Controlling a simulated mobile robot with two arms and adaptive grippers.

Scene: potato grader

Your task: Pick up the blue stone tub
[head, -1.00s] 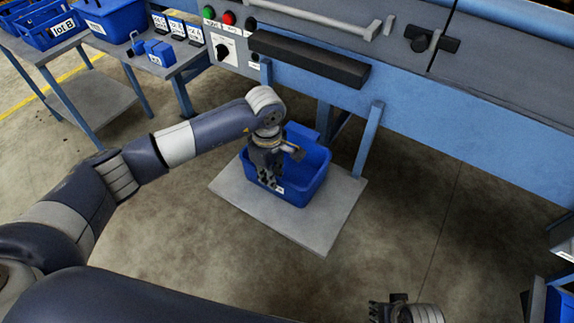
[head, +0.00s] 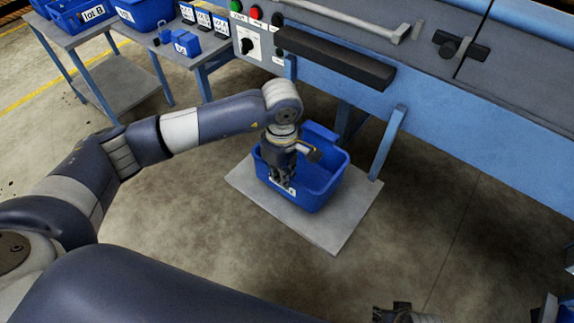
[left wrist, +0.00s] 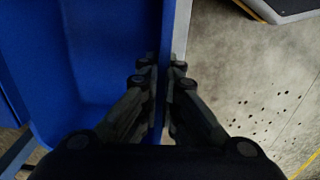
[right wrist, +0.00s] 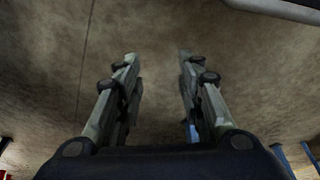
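The blue stone tub (head: 325,189) is an open-topped blue bin. It appears to rest on a grey platform (head: 338,232) under the blue machine, and its inside looks empty where I see it. A white label on its front is partly hidden by my left gripper (head: 281,182). In the left wrist view, my left gripper (left wrist: 163,75) has its fingers on both sides of the tub's wall (left wrist: 168,30), closed together on it. My right gripper (right wrist: 158,65) is open and empty above bare floor.
The machine's blue leg (head: 387,143) stands just right of the tub. A control panel (head: 255,38) and dark bar (head: 333,57) overhang behind it. A table (head: 170,50) with blue bins and small boxes is at the upper left. Floor in front is clear.

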